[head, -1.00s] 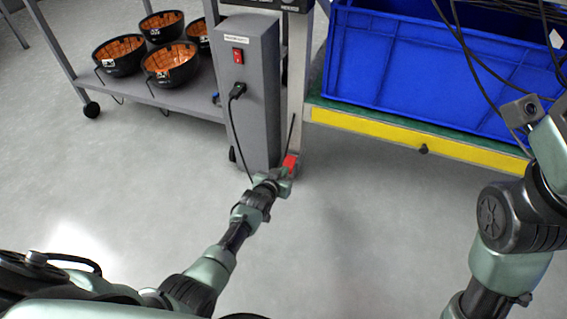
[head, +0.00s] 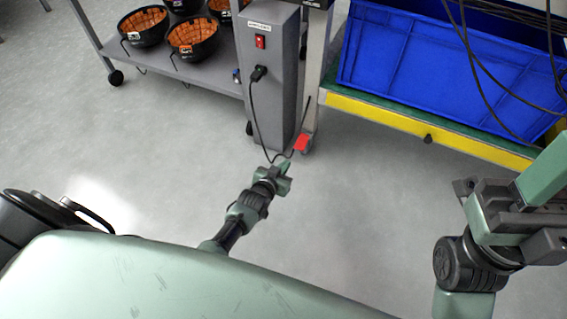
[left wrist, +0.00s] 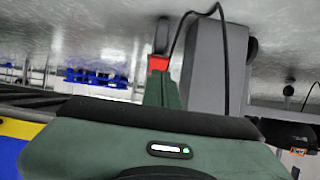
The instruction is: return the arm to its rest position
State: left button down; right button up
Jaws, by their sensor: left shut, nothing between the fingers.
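My left gripper (head: 284,170) is in the lower middle of the head view, at the end of my left arm (head: 236,220). It is shut and empty, over the bare floor in front of the grey box. Its green fingers (left wrist: 161,88) also show in the left wrist view, close together. My right arm (head: 485,240) is folded at the right edge of the head view. Its fingers cannot be made out there.
A grey box (head: 272,95) with a red switch and a plugged cable stands ahead. A cart shelf (head: 190,72) with black-and-orange bowls is at left. A blue crate (head: 440,70) sits on a yellow-edged shelf (head: 390,118) at right, with hanging cables. Open floor lies between.

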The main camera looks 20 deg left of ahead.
pick_arm(q)
jog(key=shift+s, duration=0.4)
